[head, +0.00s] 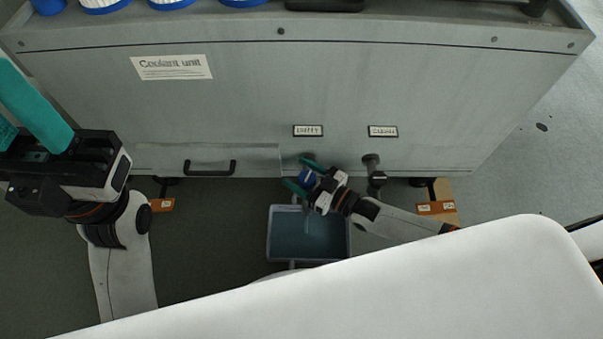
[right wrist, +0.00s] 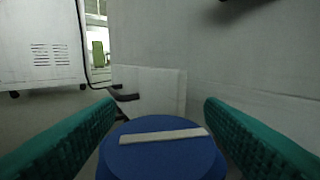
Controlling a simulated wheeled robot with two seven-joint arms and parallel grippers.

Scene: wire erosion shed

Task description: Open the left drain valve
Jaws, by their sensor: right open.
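The left drain valve has a round blue knob (head: 308,180) low on the front of the grey coolant unit, below a small label plate (head: 308,131). In the right wrist view the knob (right wrist: 162,155) shows a pale bar across its face. My right gripper (head: 301,175) is open, with one teal finger on each side of the knob. I cannot tell whether the fingers touch it.
A second valve (head: 373,165) with a dark handle is to the right, below its own label (head: 383,131). A grey-blue tray (head: 270,235) is on the floor below the left valve. A black pull handle (head: 210,168) is on the panel to the left.

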